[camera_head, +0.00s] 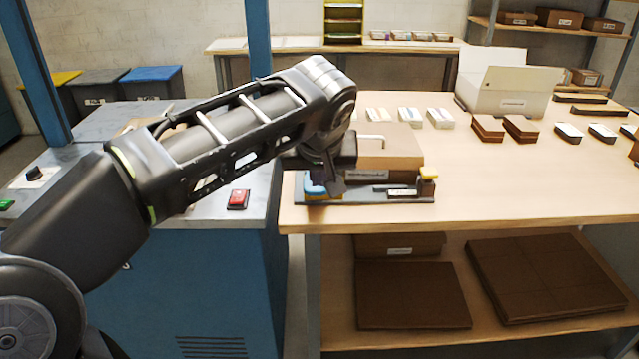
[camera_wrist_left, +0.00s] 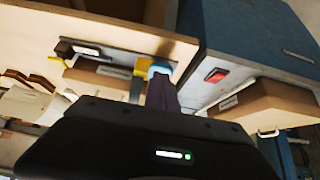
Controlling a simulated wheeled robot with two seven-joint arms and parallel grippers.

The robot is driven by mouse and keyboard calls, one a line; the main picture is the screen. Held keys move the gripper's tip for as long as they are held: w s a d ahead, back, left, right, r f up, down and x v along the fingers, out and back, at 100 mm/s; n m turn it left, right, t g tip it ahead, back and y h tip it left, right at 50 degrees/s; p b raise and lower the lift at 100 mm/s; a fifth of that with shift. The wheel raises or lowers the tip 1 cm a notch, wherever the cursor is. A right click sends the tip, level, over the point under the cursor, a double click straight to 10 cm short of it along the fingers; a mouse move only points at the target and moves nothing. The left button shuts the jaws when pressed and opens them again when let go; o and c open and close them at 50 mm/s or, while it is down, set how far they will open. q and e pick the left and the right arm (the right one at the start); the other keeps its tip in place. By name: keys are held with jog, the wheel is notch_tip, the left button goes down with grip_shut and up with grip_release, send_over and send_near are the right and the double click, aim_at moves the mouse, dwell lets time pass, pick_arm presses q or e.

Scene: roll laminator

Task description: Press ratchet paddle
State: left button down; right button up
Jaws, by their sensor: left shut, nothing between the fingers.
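A low dark fixture (camera_head: 365,195) lies along the front left edge of the wooden bench. It has a blue piece (camera_head: 315,187) at its left end and a yellow-topped post (camera_head: 428,173) at its right end. I cannot tell for sure which part is the ratchet paddle. My left gripper (camera_head: 328,184) is shut and empty, pointing down at the blue end. In the left wrist view its dark fingers (camera_wrist_left: 162,93) reach the blue piece (camera_wrist_left: 158,69), with a yellow piece (camera_wrist_left: 141,66) beside it. Contact is unclear. The fingers partly hide the blue piece.
A brown box with a metal handle (camera_head: 390,152) stands behind the fixture. A blue cabinet (camera_head: 215,270) with a red switch (camera_head: 238,199) is left of the bench, across a narrow gap. A white carton (camera_head: 505,95) and brown stacks (camera_head: 488,128) stand farther back.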

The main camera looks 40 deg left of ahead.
pick_arm(q)
jog(key=v, duration=0.6)
jog(key=shift+s, duration=0.2)
pick_arm(e)
jog(key=shift+a+r, duration=0.15)
jog(key=shift+r, duration=0.1)
pick_arm(q)
jog(key=shift+r, duration=0.15)
dwell(2.9)
